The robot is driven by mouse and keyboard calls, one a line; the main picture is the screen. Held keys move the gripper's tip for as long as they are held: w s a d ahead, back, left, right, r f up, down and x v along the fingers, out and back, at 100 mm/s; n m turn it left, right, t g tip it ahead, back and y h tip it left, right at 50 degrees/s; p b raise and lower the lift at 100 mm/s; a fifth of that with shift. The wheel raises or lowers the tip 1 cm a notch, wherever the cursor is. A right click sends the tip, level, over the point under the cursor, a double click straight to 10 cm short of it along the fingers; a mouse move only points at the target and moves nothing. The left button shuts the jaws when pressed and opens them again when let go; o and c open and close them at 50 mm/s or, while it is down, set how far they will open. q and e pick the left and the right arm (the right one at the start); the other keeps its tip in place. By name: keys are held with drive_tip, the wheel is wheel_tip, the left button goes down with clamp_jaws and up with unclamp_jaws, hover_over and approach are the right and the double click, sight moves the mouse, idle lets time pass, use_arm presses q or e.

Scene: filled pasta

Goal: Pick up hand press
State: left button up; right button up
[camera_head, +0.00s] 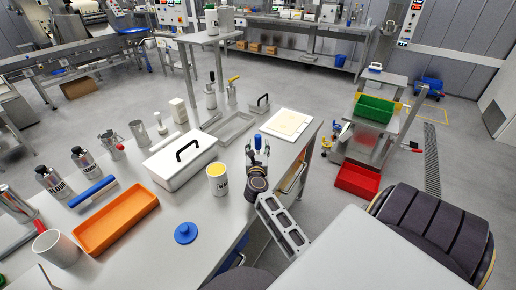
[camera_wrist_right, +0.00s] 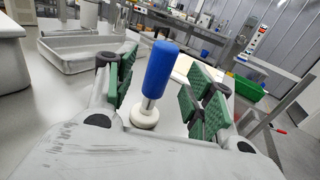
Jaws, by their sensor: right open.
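The hand press has a blue upright handle, a short metal neck and a round white foot. In the right wrist view the hand press (camera_wrist_right: 158,75) stands upright on the steel table between my open fingers, with no finger seen closed on it. In the head view its blue handle (camera_head: 258,141) shows at the tip of my right gripper (camera_head: 257,155), and its foot is hidden behind the gripper. My right gripper's green-padded fingers (camera_wrist_right: 160,88) are spread to either side of the handle. My left gripper is not in view.
A pale board (camera_head: 290,123) lies just beyond the press. A white lidded box (camera_head: 180,160), a yellow-topped cup (camera_head: 217,180) and a blue knobbed disc (camera_head: 186,234) stand to the left. A shallow metal tray (camera_head: 231,128) is behind. The table's right edge is close.

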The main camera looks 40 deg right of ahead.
sight(258, 143)
drive_tip(key=shift+x, duration=2.2)
drive_tip(key=shift+f, duration=0.1)
drive_tip(key=shift+c, duration=1.1)
drive_tip(key=c, duration=0.9)
